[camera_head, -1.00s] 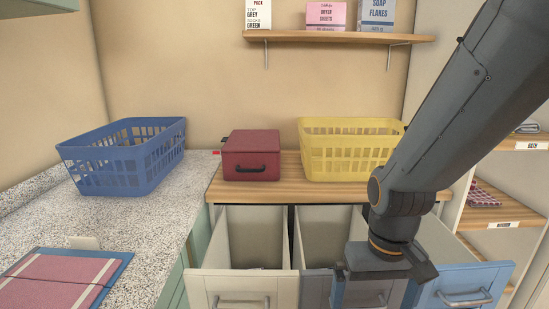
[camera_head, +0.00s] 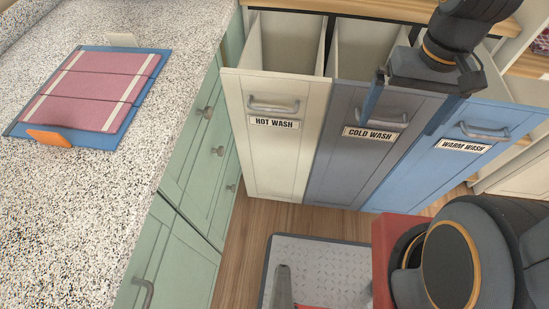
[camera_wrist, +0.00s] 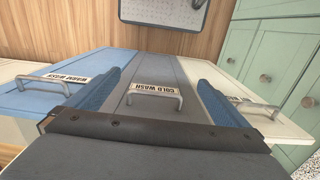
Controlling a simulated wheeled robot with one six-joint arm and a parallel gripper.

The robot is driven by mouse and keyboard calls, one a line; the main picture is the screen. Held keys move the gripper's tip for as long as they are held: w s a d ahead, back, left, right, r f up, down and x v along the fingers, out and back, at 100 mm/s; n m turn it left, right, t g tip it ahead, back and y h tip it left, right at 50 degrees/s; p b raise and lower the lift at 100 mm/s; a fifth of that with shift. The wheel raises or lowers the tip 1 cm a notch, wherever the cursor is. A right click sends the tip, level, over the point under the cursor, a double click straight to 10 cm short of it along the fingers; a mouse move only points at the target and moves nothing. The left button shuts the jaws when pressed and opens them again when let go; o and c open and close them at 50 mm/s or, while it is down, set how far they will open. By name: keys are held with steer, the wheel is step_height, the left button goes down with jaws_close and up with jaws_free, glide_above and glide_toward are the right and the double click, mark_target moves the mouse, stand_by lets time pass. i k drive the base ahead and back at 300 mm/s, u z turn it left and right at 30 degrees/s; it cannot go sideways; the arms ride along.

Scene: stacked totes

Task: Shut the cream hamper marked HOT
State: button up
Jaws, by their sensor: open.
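The cream hamper (camera_head: 285,165), labelled HOT WASH, is tilted out from the cabinet and open at the top, with its inside showing. Its bar handle (camera_head: 273,106) sits above the label. In the wrist view its cream front (camera_wrist: 205,72) is at the right. The grey COLD WASH hamper (camera_head: 350,165) and the blue WARM WASH hamper (camera_head: 430,165) beside it are also out. My gripper (camera_head: 398,126) is open and empty, its blue fingers over the grey hamper's front, right of the cream one. I cannot tell whether they touch it.
A speckled counter (camera_head: 110,200) over green cabinets (camera_head: 190,190) stands at the left. On it lies a blue folding board (camera_head: 150,75) with pink cloth. A wooden top (camera_head: 370,8) runs behind the hampers. Wooden floor (camera_head: 240,235) shows in front of them.

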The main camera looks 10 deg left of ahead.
mark_target(277, 95)
steer(key=u, duration=1)
steer(key=k, duration=1.15)
steer(key=z, duration=0.95)
steer(key=i, duration=0.5)
steer(key=u, duration=0.1)
